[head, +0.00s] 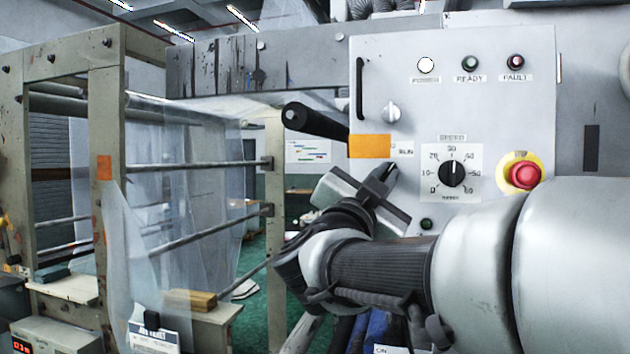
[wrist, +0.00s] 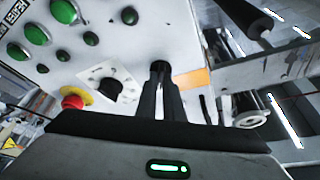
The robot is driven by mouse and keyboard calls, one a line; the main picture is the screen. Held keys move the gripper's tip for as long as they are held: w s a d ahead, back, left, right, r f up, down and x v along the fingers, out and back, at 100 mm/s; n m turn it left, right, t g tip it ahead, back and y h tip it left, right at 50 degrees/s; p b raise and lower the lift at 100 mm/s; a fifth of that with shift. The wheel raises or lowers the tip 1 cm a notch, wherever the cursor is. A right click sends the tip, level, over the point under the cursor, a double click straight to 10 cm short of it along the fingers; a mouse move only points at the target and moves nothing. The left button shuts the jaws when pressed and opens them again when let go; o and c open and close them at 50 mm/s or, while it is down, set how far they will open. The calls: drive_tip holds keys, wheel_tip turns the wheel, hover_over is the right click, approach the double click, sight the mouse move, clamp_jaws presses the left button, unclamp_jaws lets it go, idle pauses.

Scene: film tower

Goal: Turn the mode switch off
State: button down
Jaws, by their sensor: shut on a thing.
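The grey control panel (head: 470,115) faces me. My gripper (head: 385,170) is at the panel, just below the orange plate (head: 370,146) and left of the speed dial (head: 453,173). Its dark fingers are shut, and their tips meet the panel beside a small label that seems to read RUN (head: 405,152). In the wrist view the fingers close around a small dark knob (wrist: 160,65), which appears to be the mode switch. The fingers cover most of it, so its pointer position cannot be read.
A red emergency stop (head: 525,175) on a yellow ring is right of the dial. A silver knob (head: 390,111) is above my gripper. A thick black lever (head: 315,120) sticks out at the left. Several green buttons (wrist: 65,11) show in the wrist view.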

drive_tip(key=n+y, duration=0.1)
drive_tip(key=n, duration=0.1)
drive_tip(key=n+t+y+b, duration=0.1)
drive_tip(key=n, duration=0.1)
drive_tip(key=n+t, duration=0.1)
drive_tip(key=n, duration=0.1)
drive_tip(key=shift+s+d+f+n+y, duration=0.1)
drive_tip(key=shift+d+n+y, duration=0.2)
drive_tip(key=shift+y, duration=0.1)
drive_tip(key=n+y+b, duration=0.1)
drive_tip(key=n, duration=0.1)
drive_tip(key=n+t+y+b, duration=0.1)
drive_tip(key=n, duration=0.2)
drive_tip(key=shift+n+y, duration=0.3)
drive_tip(key=n+y+b, duration=0.1)
drive_tip(key=n+y, duration=0.1)
drive_tip(key=n, duration=0.1)
drive_tip(key=n+y+b, duration=0.1)
drive_tip(key=n+y, duration=0.1)
drive_tip(key=n, duration=0.2)
drive_tip(key=shift+d+b, duration=0.15)
drive_tip(key=shift+b, duration=0.2)
drive_tip(key=shift+s+r+n+y+b, duration=0.15)
drive_tip(key=shift+n+y+b, duration=0.45)
drive_tip(key=shift+n, duration=0.9)
drive_tip(key=shift+r, duration=0.15)
drive_tip(key=c, duration=1.9)
unclamp_jaws()
drive_tip(key=shift+o, duration=0.2)
